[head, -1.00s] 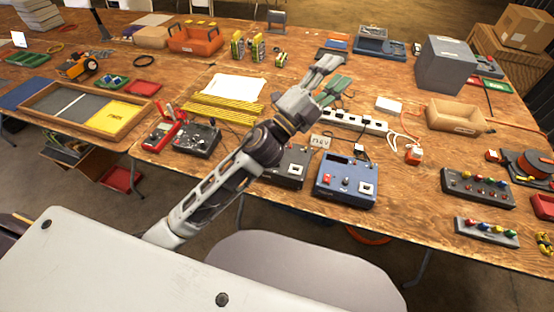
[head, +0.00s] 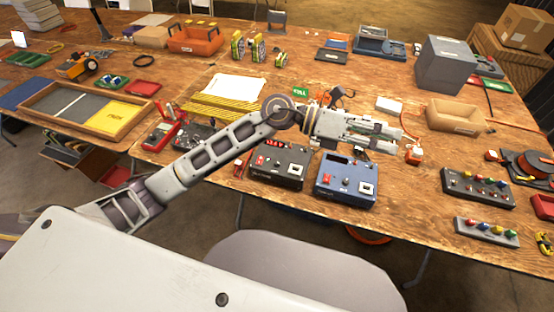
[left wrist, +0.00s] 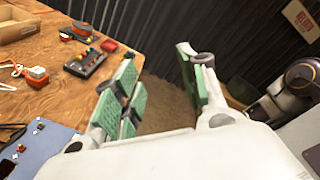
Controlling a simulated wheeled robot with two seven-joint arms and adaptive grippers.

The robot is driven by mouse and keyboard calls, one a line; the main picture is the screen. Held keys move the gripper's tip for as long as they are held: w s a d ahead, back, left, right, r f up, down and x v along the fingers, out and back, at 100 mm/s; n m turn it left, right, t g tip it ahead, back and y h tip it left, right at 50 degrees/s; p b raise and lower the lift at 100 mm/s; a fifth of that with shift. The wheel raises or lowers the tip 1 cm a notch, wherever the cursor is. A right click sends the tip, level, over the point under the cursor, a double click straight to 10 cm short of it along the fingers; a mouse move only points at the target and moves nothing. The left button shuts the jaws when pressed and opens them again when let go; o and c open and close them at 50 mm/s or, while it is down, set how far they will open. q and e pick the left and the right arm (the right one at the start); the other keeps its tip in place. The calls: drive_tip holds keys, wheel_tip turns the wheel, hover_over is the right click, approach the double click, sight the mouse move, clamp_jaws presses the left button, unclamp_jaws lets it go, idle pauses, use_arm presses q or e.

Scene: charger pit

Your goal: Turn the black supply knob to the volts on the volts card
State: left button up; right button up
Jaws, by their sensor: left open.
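The black supply (head: 279,165) is a dark box near the front edge of the table, with a lit red display, a red switch and a white square on its top. Its small knob (head: 277,167) is too small to read. A blue supply (head: 347,183) stands just to its right; part of a blue box also shows in the left wrist view (left wrist: 42,143). My left gripper (head: 397,140) is open and empty, above and behind the blue supply, pointing right. Its two green-padded fingers stand apart in the left wrist view (left wrist: 158,75). The small white card behind the supplies is hidden by my gripper.
An orange plug block (head: 413,153) sits close to my fingertips. A red meter (head: 162,135) stands left of the black supply, and a green card (head: 300,92) lies behind my arm.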

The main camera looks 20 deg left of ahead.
use_arm(q)
wheel_tip(320, 180, down, 6)
drive_tip(key=a+r+m+y, duration=0.1)
drive_tip(key=a+m+y, duration=0.1)
drive_tip(key=y, duration=0.2)
drive_tip(key=m+y, duration=0.1)
drive_tip(key=y, duration=1.2)
hover_over(277, 162)
drive_tip(key=shift+f, duration=5)
drive_tip(key=shift+t, duration=0.3)
wheel_tip(277, 162, down, 6)
drive_tip(key=shift+f, duration=0.25)
wheel_tip(277, 162, down, 3)
drive_tip(key=shift+f, duration=1)
use_arm(e)
drive_tip(key=shift+s+a+r, duration=0.1)
drive_tip(key=shift+s+a, duration=0.15)
drive_tip(key=shift+a, duration=0.7)
